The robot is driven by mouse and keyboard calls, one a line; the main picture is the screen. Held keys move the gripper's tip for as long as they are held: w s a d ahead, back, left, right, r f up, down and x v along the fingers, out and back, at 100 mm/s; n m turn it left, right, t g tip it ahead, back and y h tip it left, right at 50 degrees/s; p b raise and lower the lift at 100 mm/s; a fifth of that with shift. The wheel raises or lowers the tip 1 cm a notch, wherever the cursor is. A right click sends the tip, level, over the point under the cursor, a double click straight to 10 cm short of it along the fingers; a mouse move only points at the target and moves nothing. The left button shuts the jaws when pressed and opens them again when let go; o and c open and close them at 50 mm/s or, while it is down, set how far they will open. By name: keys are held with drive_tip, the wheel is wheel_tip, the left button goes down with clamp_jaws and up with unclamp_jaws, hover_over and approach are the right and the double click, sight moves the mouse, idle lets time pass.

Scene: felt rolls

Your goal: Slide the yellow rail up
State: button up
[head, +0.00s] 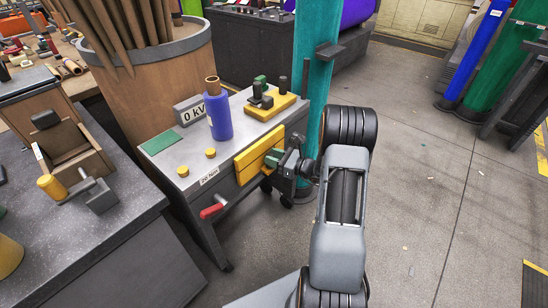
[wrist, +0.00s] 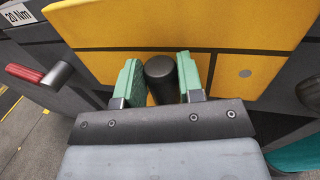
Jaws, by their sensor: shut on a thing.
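The yellow rail (head: 247,162) is a yellow panel on the front of the grey cart. It fills the upper middle of the wrist view (wrist: 200,22). A dark round knob (wrist: 160,70) stands out from the rail. My gripper (head: 274,157) is in front of the rail, and its green finger pads are on either side of the knob. The gripper is shut on this knob. The lower part of the knob is hidden behind the gripper body in the wrist view.
A red handle (head: 212,211) sticks out from the cart front left of the rail, near a "20 Nm" label. On the cart top (head: 178,150) stand a blue bottle (head: 217,117), a "0 kV" sign and a yellow-based device. A teal column (head: 313,75) rises just behind.

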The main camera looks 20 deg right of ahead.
sight(264, 142)
clamp_jaws()
wheel_tip(264, 142, up, 6)
drive_tip(key=p, duration=0.4)
drive_tip(key=o, duration=0.7)
unclamp_jaws()
drive_tip(key=shift+f, duration=0.15)
drive_tip(key=v, duration=1.3)
drive_tip(key=shift+s+d, duration=0.25)
drive_tip(key=shift+s, duration=0.05)
